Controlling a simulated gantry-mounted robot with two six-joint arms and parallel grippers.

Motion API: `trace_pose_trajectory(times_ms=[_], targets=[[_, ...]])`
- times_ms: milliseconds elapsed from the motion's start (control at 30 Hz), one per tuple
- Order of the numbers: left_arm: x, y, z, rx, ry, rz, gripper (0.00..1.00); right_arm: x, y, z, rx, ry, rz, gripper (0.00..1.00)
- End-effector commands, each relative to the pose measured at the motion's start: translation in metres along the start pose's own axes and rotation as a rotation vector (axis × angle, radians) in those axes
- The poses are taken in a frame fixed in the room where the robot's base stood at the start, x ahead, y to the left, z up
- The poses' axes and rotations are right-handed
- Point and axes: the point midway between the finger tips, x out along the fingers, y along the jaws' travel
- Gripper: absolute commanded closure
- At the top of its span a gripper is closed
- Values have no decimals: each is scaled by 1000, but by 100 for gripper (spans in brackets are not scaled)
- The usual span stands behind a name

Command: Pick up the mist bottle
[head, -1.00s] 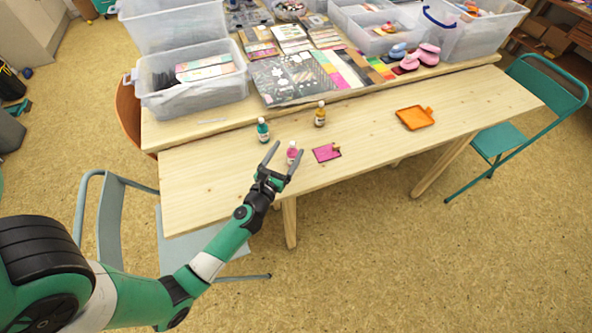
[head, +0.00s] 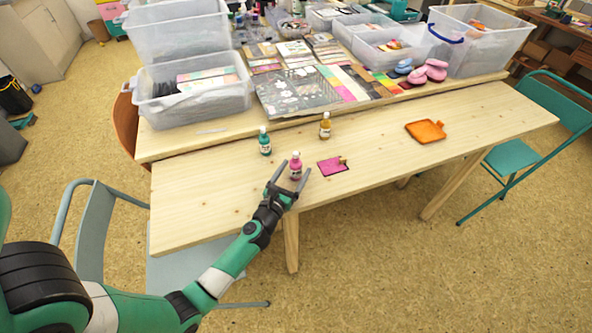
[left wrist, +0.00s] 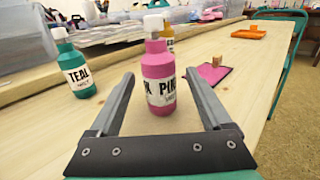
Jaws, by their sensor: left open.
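A pink bottle (head: 295,166) with a white cap stands upright near the front edge of the table. In the left wrist view the pink bottle (left wrist: 158,65) shows a label with part of the word PINK. My left gripper (head: 295,174) is open and level with the table top. Its two fingers point at the pink bottle, one on either side in the picture; contact cannot be told. A teal bottle (head: 265,142) labelled TEAL stands behind to the left. An amber bottle (head: 325,127) stands behind to the right, partly hidden in the wrist view. My right gripper is not in view.
A pink inkpad (head: 332,166) with a small wooden stamp lies right of the pink bottle. An orange tray (head: 426,131) lies farther right. Clear plastic bins (head: 190,93) and paper sheets fill the back table. The front table's left end is bare.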

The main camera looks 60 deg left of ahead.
Motion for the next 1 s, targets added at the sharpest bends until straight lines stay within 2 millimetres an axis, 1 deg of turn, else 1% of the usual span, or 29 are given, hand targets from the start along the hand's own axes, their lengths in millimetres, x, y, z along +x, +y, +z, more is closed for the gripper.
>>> trace_pose_trajectory(times_ms=[100,233,300,467,500,567,600,667,700,767,800,933,967,1000], targets=[[22,0,0,-2,-4,0,18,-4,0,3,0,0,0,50],[39,0,0,-2,-3,0,18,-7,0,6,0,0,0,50],[43,0,0,0,-2,0,18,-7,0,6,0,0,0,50],[43,0,1,0,-1,0,18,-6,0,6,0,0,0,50],[43,0,1,0,-1,0,20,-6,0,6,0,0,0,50],[43,0,1,0,-2,0,31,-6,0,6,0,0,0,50],[43,0,1,0,-2,0,38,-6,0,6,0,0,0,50],[43,0,1,-1,-2,0,49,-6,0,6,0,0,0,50],[43,0,1,-1,-2,0,56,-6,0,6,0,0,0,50],[43,0,1,-1,-2,0,67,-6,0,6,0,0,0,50],[43,0,1,-1,-2,0,74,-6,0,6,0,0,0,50],[43,0,1,-1,-2,0,97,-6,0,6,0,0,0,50],[43,0,1,-1,-2,0,100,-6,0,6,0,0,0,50],[43,0,1,-1,-2,0,100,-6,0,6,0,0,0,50]])
